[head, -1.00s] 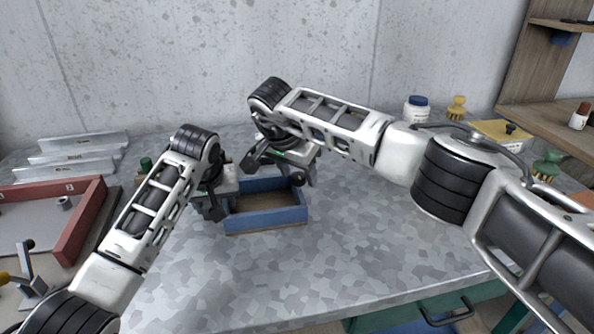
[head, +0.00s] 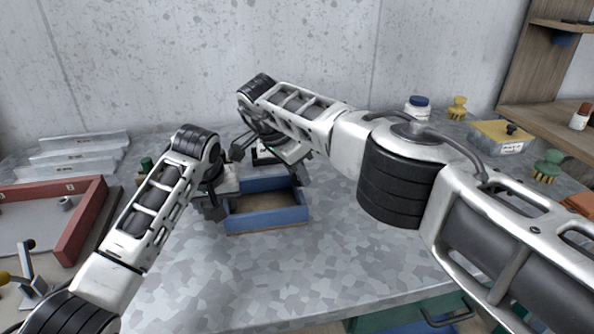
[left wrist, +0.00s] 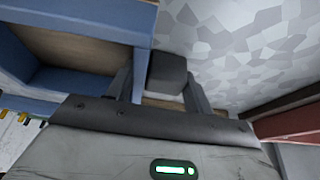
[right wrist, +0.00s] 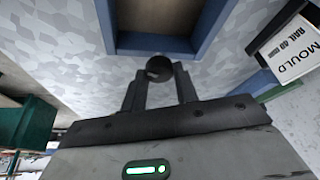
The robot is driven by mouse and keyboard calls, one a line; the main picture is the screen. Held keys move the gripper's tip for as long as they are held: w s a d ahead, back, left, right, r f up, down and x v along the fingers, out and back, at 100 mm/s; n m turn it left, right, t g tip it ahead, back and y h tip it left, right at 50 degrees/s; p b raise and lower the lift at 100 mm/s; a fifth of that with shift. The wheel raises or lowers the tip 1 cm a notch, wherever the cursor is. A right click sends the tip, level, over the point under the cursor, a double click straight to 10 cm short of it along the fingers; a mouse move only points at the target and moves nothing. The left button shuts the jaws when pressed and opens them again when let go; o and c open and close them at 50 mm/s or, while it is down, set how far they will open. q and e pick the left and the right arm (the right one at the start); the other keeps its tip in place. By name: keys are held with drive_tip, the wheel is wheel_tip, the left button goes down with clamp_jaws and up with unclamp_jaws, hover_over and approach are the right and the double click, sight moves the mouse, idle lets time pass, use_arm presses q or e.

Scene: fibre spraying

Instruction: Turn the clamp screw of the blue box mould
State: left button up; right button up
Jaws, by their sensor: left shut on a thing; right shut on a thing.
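The blue box mould (head: 266,219) sits on the grey mottled bench, open at the top with a brown inside. My left gripper (left wrist: 165,84) is at the box's left side, shut on a dark grey block (left wrist: 168,70) beside the blue wall (left wrist: 92,20). My right gripper (right wrist: 158,84) is shut on a round black knob, the clamp screw (right wrist: 159,67), just outside a blue wall (right wrist: 205,36) of the box. In the head view my right wrist hides most of that gripper and the screw. How far the screw is turned cannot be told.
A red-brown frame (head: 88,220) and stacked metal pieces (head: 82,144) lie at the left. A green-capped bottle (head: 146,165) stands behind my left arm. The front bench is clear.

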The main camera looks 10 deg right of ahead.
idle(0.3)
drive_tip(key=o, duration=1)
drive_tip(key=v, duration=1.2)
